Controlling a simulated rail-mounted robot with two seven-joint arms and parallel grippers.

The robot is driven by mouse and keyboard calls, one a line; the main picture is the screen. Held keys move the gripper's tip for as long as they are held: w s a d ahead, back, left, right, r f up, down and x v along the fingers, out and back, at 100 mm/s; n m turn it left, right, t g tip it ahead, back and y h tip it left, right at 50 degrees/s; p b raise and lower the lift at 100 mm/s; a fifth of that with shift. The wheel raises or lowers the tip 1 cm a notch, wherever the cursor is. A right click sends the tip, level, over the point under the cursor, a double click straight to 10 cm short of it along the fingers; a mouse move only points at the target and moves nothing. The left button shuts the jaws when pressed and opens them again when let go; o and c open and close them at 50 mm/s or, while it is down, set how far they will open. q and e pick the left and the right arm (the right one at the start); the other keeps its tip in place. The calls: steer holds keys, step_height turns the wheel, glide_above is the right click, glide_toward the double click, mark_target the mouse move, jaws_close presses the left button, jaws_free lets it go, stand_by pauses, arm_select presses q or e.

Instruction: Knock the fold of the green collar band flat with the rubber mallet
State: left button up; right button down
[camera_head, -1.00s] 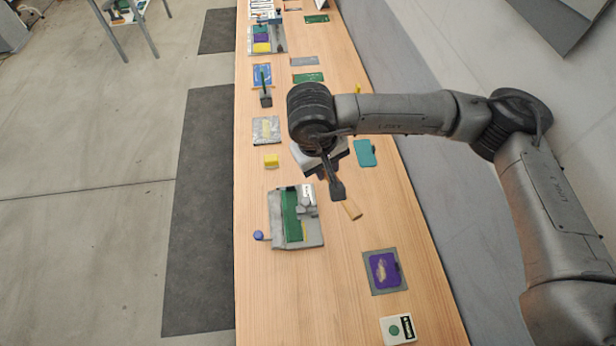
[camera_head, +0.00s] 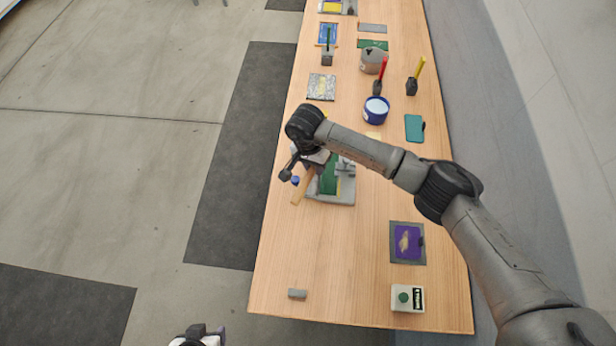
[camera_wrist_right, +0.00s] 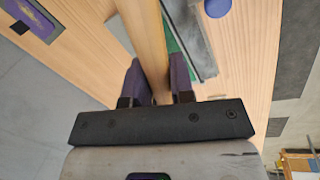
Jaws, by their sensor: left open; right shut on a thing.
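The green collar band (camera_head: 328,178) lies on a grey block (camera_head: 340,198) with metal parts at its right. It is partly covered by my right arm, and its fold cannot be made out. My right gripper (camera_head: 312,168) is over the block's left side, shut on a wooden handle (camera_head: 301,192) that slants down and left. In the right wrist view the handle (camera_wrist_right: 147,45) runs between the purple fingers (camera_wrist_right: 157,88), with a strip of green (camera_wrist_right: 171,38) beside it. The mallet head is not clearly visible. My left gripper (camera_head: 205,338) is open at the bottom edge, mostly cut off.
A blue knob (camera_head: 295,181) sticks out left of the block. A blue cup (camera_head: 376,110), red-handled tool (camera_head: 383,70) and yellow-handled tool (camera_head: 418,72) stand behind. A purple pad (camera_head: 408,242), white box (camera_head: 407,298) and small grey block (camera_head: 297,293) lie in front.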

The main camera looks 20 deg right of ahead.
mark_target(329, 182)
steer(key=shift+w+a+r+m, duration=0.1)
steer(key=shift+w+m, duration=0.05)
steer(key=shift+m, duration=0.25)
steer(key=shift+w, duration=0.15)
step_height(329, 182, down, 6)
steer(key=b, duration=0.4)
steer(key=shift+f, duration=0.2)
steer(key=shift+f+b, duration=0.75)
steer(key=shift+b, duration=0.25)
steer(key=shift+r, duration=0.2)
